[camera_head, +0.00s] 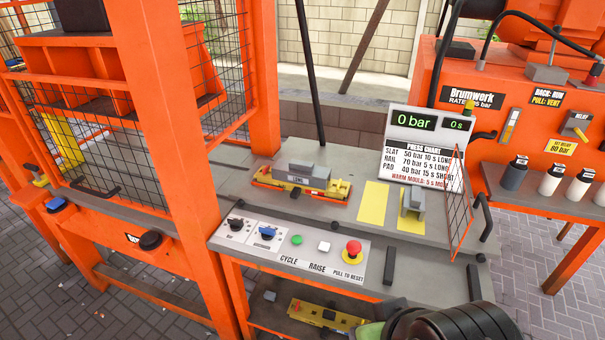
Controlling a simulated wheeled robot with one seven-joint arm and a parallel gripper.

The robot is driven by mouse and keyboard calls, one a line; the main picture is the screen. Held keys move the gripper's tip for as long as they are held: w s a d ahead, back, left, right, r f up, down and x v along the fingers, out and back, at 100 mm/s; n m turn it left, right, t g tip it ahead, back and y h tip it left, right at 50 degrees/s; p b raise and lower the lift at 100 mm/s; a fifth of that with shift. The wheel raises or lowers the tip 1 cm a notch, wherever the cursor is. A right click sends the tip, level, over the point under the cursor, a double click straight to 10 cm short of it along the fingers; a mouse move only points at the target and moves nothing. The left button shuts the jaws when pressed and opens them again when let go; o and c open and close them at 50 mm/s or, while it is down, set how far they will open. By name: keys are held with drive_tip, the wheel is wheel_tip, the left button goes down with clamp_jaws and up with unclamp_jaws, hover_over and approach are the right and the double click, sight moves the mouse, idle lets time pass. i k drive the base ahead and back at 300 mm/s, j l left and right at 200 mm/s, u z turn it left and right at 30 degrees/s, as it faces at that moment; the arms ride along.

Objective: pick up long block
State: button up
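A grey block (309,171) sits in a yellow holder (309,187) marked "LONG", in an orange-ended tray on the grey bench top, left of centre. It appears to be the long block. A shorter grey block (413,203) stands on the right one of two yellow pads. A dark, rounded, ribbed part at the bottom right edge looks like part of my arm, well below and right of the long block. My gripper's fingers do not show.
An orange press frame (190,150) with mesh stands left of the tray. A control panel (290,243) with a red button lies in front. A pressure display (428,123) and a mesh guard (457,203) stand right. A yellow item (325,315) lies on the shelf below.

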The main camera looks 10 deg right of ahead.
sight(301, 173)
drive_tip(key=i+j+u, duration=0.35)
drive_tip(key=i, duration=0.25)
drive_tip(key=i+u, duration=0.35)
drive_tip(key=i, duration=0.25)
